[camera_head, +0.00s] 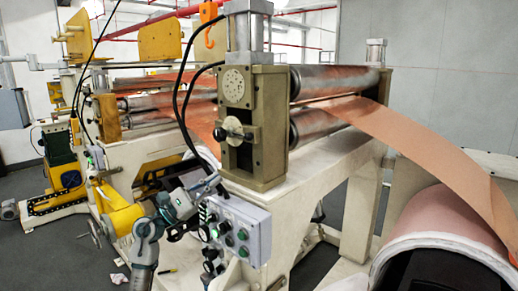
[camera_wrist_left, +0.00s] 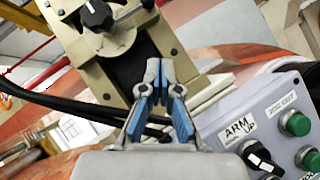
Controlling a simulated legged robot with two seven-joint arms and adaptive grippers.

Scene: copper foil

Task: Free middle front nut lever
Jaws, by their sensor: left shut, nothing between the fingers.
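A nut lever with a black knob (camera_head: 220,134) and a metal hub sits on the front of the beige roller housing (camera_head: 268,125). In the left wrist view the lever's black knob (camera_wrist_left: 97,14) shows at the top, on a pale metal plate. My left gripper (camera_head: 214,181) is below the lever, beside the top of the grey control box. In the left wrist view my left gripper (camera_wrist_left: 160,68) has its blue-padded fingers together at the tips, empty and apart from the knob. My right gripper is not in view.
The grey control box (camera_head: 240,230) with green buttons and a black "ARM UP" switch (camera_wrist_left: 262,158) is close on the right. Black cables (camera_head: 178,95) hang left of the housing. Copper foil (camera_head: 430,145) runs from the rollers to a large roll at the right.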

